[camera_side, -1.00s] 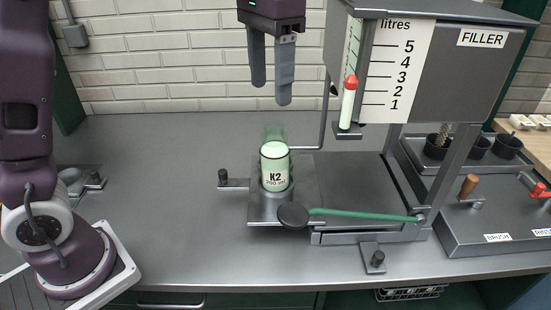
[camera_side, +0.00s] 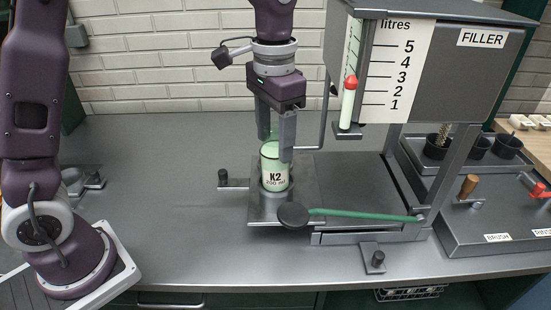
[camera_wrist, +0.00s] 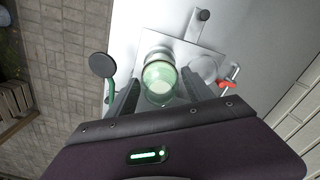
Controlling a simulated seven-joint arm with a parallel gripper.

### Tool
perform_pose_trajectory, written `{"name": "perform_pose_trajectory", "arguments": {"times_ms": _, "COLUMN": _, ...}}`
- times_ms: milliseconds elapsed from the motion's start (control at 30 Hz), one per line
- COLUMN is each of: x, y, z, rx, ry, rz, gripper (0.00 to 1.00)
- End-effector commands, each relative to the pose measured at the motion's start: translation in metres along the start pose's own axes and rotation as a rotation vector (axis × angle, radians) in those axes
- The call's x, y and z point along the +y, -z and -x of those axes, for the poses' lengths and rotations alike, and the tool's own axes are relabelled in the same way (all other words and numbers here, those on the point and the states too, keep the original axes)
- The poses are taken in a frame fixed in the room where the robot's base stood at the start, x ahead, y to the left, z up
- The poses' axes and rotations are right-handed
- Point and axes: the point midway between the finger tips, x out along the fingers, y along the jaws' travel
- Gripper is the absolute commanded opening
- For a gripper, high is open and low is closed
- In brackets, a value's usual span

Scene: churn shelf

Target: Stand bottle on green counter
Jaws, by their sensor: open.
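In the wrist view the bottle (camera_wrist: 160,80) shows from above, between my two fingers. My gripper (camera_side: 275,150) points straight down over the bottle with its fingers open on either side of the upper part. Contact between fingers and glass cannot be made out. No clearly green counter shows; the counter (camera_side: 150,200) in view is grey.
The filler (camera_side: 450,70) with its litre scale stands right of the bottle. A green lever (camera_side: 365,214) with a black round knob (camera_side: 293,215) lies just in front of the bottle. A thin bent pipe (camera_side: 324,120) rises close behind my gripper.

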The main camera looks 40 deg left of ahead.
Motion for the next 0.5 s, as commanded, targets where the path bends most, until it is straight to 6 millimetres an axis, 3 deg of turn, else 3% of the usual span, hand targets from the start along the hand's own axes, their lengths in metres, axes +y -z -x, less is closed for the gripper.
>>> {"name": "perform_pose_trajectory", "arguments": {"times_ms": 133, "x": 0.0000, "y": 0.0000, "z": 0.0001, "rx": 0.000, "ry": 0.000, "rz": 0.000, "gripper": 0.56}}
{"name": "perform_pose_trajectory", "arguments": {"times_ms": 333, "x": -0.0001, "y": -0.0001, "z": 0.0002, "rx": -0.001, "ry": 0.000, "rz": 0.000, "gripper": 0.17}}
{"name": "perform_pose_trajectory", "arguments": {"times_ms": 367, "x": 0.0000, "y": 0.0001, "z": 0.0006, "rx": 0.001, "ry": 0.000, "rz": 0.000, "gripper": 0.17}}
{"name": "perform_pose_trajectory", "arguments": {"times_ms": 500, "x": -0.0001, "y": 0.0004, "z": 0.0073, "rx": 0.001, "ry": 0.000, "rz": 0.000, "gripper": 0.00}}
